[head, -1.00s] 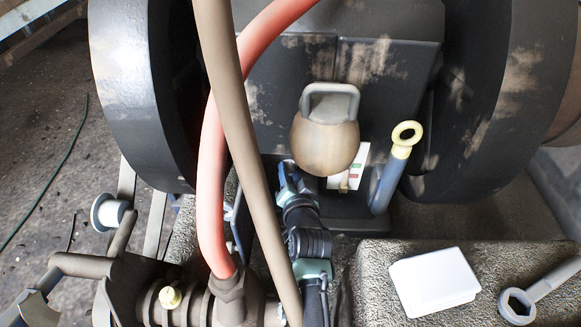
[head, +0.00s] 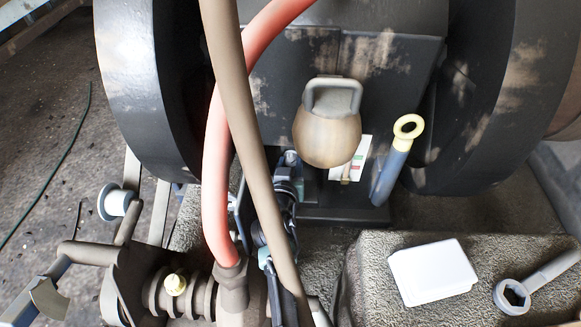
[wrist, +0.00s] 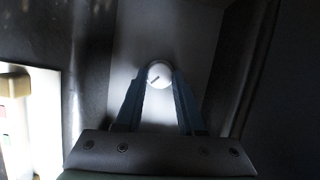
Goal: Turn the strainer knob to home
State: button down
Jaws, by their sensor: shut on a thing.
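The strainer knob (wrist: 159,75) shows in the wrist view as a small round white cap with a dark slanted line on its face. It sits in front of a pale grey plate (wrist: 190,35). My gripper (wrist: 160,84) is shut on the knob, one blue-grey finger on each side. In the head view my gripper (head: 289,160) is low beside the round brown weight, partly behind the hoses. The knob cannot be made out there. A white card with green and red marks (head: 357,158) stands to the right; its edge shows in the wrist view (wrist: 45,135).
A brown hose (head: 228,80) and a red hose (head: 217,180) cross close in front of my arm. The handled weight (head: 327,138) and a blue tube with yellow ring (head: 390,175) are to the right. A white box (head: 433,272) and wrench (head: 540,280) lie on the ledge.

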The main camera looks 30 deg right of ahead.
dwell(0.4)
jog(key=c, duration=0.5)
grip_release()
